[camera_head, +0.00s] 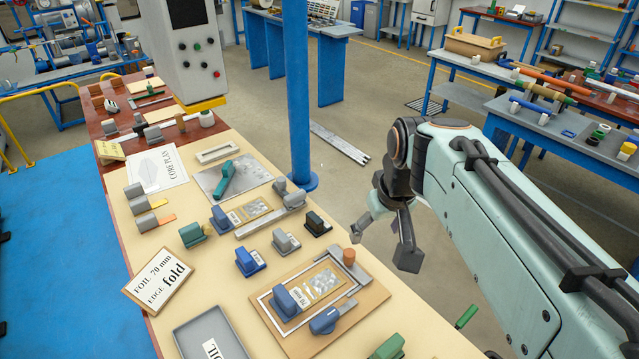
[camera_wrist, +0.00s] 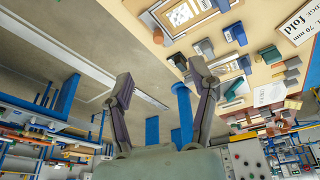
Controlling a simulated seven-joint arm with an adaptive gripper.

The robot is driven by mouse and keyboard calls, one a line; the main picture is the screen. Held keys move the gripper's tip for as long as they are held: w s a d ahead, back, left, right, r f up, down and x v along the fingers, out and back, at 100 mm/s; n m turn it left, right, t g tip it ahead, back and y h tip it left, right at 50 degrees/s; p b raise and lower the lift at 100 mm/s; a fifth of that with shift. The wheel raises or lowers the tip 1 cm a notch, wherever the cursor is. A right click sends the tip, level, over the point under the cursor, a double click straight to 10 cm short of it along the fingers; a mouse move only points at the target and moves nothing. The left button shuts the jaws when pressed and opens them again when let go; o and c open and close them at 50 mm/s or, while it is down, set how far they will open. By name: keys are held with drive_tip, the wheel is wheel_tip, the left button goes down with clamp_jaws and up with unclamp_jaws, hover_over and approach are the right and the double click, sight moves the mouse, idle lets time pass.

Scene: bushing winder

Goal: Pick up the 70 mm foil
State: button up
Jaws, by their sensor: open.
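A sign (camera_head: 160,278) reading "FOIL 70 mm EDGE fold" lies at the left edge of the bench; part of it shows in the wrist view (camera_wrist: 298,24). Blue blocks with white labels stand on the bench: one (camera_head: 250,262) near the middle, one (camera_head: 223,218) farther back, and one (camera_head: 286,303) on a wooden board. Their small print is unreadable, so I cannot tell which piece is the 70 mm foil. My gripper (camera_head: 386,238) is open and empty, right of the bench and apart from everything on it. Its spread fingers also show in the wrist view (camera_wrist: 160,78).
A wooden board (camera_head: 365,308) with a metal frame lies at the bench front. A grey tray (camera_head: 183,338) is front left. A blue post (camera_head: 297,100) rises at the bench's right edge. Grey, green and black blocks crowd the bench. Floor below my gripper is open.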

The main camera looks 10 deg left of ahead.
drive_tip(key=w+a+f+n, duration=0.2)
drive_tip(key=w+a+f, duration=0.5)
drive_tip(key=a, duration=0.1)
drive_tip(key=n+g+h, duration=0.1)
drive_tip(key=n+g, duration=0.1)
drive_tip(key=g, duration=0.1)
hover_over(284, 295)
wheel_tip(284, 295, down, 15)
drive_tip(key=shift+f, duration=0.1)
wheel_tip(284, 295, down, 6)
drive_tip(key=shift+f, duration=0.1)
clamp_jaws()
